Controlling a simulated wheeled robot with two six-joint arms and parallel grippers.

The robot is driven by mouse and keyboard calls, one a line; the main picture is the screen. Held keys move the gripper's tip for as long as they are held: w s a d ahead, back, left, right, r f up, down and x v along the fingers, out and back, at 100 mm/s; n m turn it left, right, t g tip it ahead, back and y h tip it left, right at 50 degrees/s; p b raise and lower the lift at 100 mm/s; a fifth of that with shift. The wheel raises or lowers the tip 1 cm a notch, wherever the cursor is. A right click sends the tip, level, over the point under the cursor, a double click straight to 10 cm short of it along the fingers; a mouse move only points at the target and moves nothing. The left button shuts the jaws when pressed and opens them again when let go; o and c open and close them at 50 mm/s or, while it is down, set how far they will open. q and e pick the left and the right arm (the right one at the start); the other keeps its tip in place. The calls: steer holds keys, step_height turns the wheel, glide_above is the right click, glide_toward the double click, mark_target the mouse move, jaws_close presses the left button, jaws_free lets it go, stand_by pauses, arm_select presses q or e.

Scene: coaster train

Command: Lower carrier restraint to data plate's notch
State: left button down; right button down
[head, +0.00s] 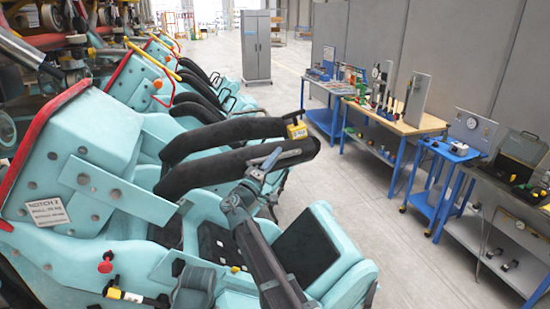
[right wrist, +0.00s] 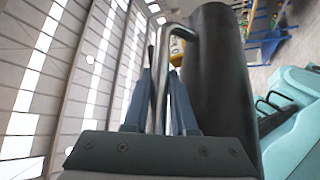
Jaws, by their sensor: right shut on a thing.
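The carrier restraint (head: 225,170) is a black padded bar, raised over the nearest teal seat and reaching right. My right gripper (head: 266,163) is at the restraint's outer end. In the right wrist view its fingers (right wrist: 164,105) are shut on the bare metal grab handle (right wrist: 185,32), beside the black padding (right wrist: 220,75). The data plate (head: 47,211) is a pale label on the teal side shell at left; its top line reads "NOTCH 2", and the smaller lines are hard to read. My left gripper is not in view.
A second black restraint (head: 215,137) lies just behind. A yellow tag (head: 297,131) shows near the bars' ends. The teal seat (head: 312,245) is empty below. A red knob (head: 106,262) is at lower left. Blue-legged workbenches (head: 400,122) stand right, across clear floor (head: 345,190).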

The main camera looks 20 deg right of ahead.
steer(key=shift+f, duration=0.1)
step_height(320, 180, down, 22)
steer(key=d+m+g+y+b, duration=0.2)
steer(key=m+g+y+b, duration=0.1)
steer(key=b, duration=0.9)
steer(key=shift+m+g, duration=0.5)
steer(key=shift+m, duration=0.2)
steer(key=c, duration=0.7)
jaws_free()
steer(key=shift+c, duration=0.2)
